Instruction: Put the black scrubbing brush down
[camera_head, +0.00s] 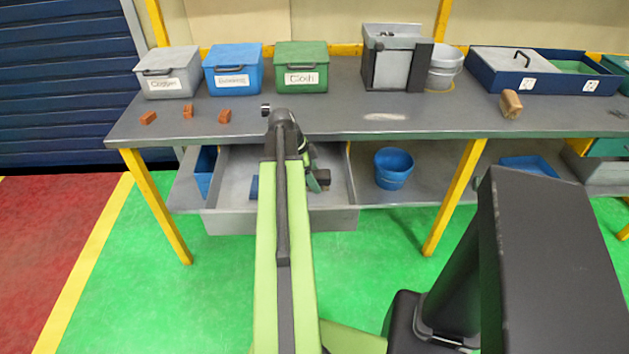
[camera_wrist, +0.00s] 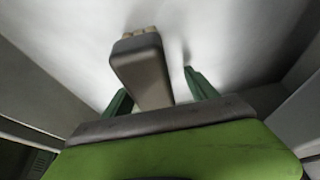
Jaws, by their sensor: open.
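The black scrubbing brush (camera_wrist: 140,72) shows in the wrist view as a dark block with tan bristles at its far end. It is in the open grey drawer (camera_head: 280,222) under the workbench, over or on the pale drawer floor; I cannot tell if it touches. My gripper (camera_wrist: 158,85) is open, with one green finger on each side of the brush and a visible gap on the right side. In the head view my gripper (camera_head: 314,184) reaches down into the drawer, and a dark end of the brush (camera_head: 324,179) shows beside it.
Drawer walls rise around my gripper. A blue item (camera_head: 254,188) lies in the drawer. A blue bucket (camera_head: 394,168) stands on the lower shelf to the right. The bench top (camera_head: 350,122) above holds grey, blue and green boxes and several small orange-brown blocks.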

